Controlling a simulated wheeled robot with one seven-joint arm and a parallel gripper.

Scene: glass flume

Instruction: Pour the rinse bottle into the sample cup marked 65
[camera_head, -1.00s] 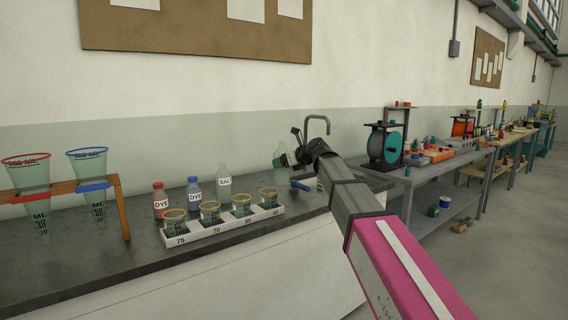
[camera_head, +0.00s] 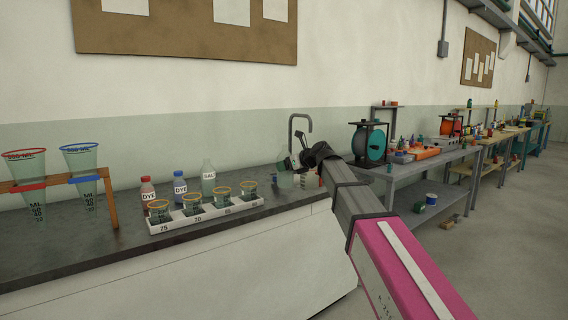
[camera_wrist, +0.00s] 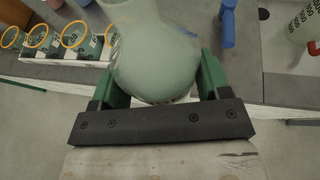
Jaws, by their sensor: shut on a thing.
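My gripper (camera_wrist: 164,88) is shut on a pale green, see-through bottle (camera_wrist: 150,50), its green fingers on either side of the round body. In the head view the bottle (camera_head: 285,172) shows at the arm's end, roughly upright, right of the cup tray; its label is hidden. The white tray (camera_head: 188,227) holds a row of clear cups with orange rims.
Red and blue DYE bottles (camera_head: 180,187) and a clear BAL bottle (camera_head: 208,180) stand behind the tray. Measuring cones (camera_head: 84,165) hang in a wooden rack at left. A tap (camera_head: 303,120) rises behind my gripper. A blue object (camera_wrist: 228,22) lies close beside the held bottle.

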